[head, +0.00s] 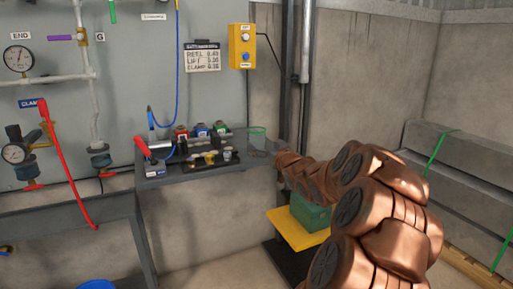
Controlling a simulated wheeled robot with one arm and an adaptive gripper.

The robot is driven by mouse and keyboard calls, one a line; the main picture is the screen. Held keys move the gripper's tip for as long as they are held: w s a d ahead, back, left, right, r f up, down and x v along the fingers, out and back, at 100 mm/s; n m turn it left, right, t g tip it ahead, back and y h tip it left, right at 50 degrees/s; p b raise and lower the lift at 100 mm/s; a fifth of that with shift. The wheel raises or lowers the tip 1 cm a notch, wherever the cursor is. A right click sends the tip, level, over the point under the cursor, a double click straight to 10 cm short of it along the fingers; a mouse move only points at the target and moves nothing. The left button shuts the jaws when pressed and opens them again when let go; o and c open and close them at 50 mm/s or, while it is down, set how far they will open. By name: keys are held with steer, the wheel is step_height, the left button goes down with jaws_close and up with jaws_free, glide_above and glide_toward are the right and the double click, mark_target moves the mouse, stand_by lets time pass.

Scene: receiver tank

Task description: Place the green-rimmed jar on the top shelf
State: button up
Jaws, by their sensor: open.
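The green-rimmed jar (257,140) is clear and stands upright at the right end of the grey shelf (160,182) along the wall. My copper arm reaches in from the lower right, and its far end with my gripper (274,157) is beside the jar, at its lower right. My gripper is open, but its fingers are small and hard to make out. I cannot tell whether they touch the jar or are around it. No separate higher shelf shows clearly.
Bottles with red, blue and green parts (200,131) and a dark tray of small items (211,160) crowd the shelf left of the jar. A red-handled lever (142,147) stands at its left end. A green box (310,213) sits on a yellow platform (290,233) below my arm.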

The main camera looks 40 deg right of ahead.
mark_target(260, 141)
steer(key=shift+a+b+x, duration=0.15)
steer(key=shift+b+x, duration=0.25)
steer(key=shift+x, duration=1.2)
steer(key=shift+a+b+x, duration=0.15)
steer(key=shift+b+x, duration=0.25)
steer(key=shift+x, duration=1.2)
steer(key=shift+r, duration=0.15)
steer(key=c, duration=1.4)
steer(key=shift+o, duration=0.2)
steer(key=shift+r, duration=0.1)
